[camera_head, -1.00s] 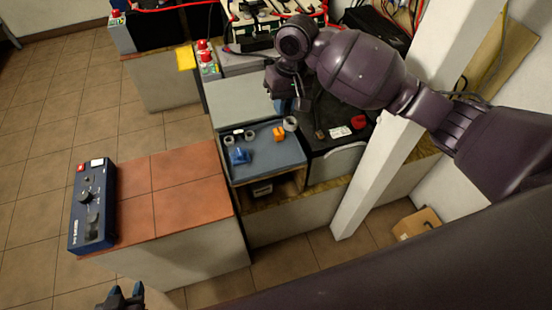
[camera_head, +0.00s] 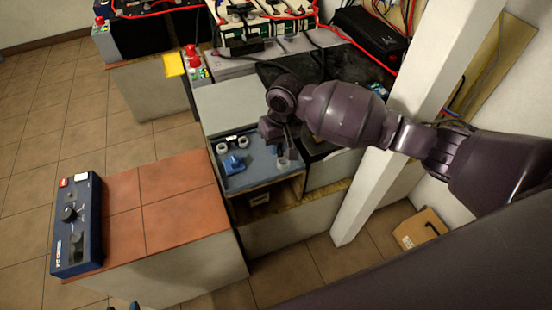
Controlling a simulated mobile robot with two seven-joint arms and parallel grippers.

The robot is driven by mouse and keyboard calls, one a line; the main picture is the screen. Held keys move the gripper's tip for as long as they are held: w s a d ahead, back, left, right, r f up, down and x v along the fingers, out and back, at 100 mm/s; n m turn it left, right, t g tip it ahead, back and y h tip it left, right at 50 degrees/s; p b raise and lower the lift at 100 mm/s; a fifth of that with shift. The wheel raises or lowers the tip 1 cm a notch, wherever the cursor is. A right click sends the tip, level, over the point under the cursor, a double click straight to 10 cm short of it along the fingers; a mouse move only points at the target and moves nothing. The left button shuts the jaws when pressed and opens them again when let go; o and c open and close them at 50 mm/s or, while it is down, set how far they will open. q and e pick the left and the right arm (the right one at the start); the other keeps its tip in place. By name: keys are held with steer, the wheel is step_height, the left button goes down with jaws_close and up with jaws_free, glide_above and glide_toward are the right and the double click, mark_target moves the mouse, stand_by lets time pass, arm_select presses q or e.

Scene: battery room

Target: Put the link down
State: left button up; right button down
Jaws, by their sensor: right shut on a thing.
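My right gripper (camera_head: 286,148) hangs low over the right part of the blue-grey tray (camera_head: 258,176). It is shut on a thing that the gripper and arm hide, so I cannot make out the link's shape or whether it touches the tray. On the tray lie a blue piece (camera_head: 234,163) and pale ring-shaped pieces (camera_head: 222,148), left of the gripper. Another pale ring (camera_head: 282,163) is just below the gripper in the picture. Only the tips of my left gripper (camera_head: 123,306) show at the bottom edge, so its opening cannot be judged.
A blue control box (camera_head: 76,228) lies on the red-tiled counter (camera_head: 170,195) at the left. Batteries with red cables (camera_head: 262,22) stand behind the tray. A white post (camera_head: 385,160) rises right of it. A cardboard box (camera_head: 419,229) is on the floor.

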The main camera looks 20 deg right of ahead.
steer(key=shift+f, duration=0.25)
step_height(320, 180, down, 5)
steer(key=shift+f+b, duration=0.1)
steer(key=shift+b, duration=0.7)
steer(key=shift+f, duration=0.3)
steer(key=shift+r, duration=0.1)
steer(key=shift+f, duration=0.35)
steer(key=c, duration=1.1)
jaws_free()
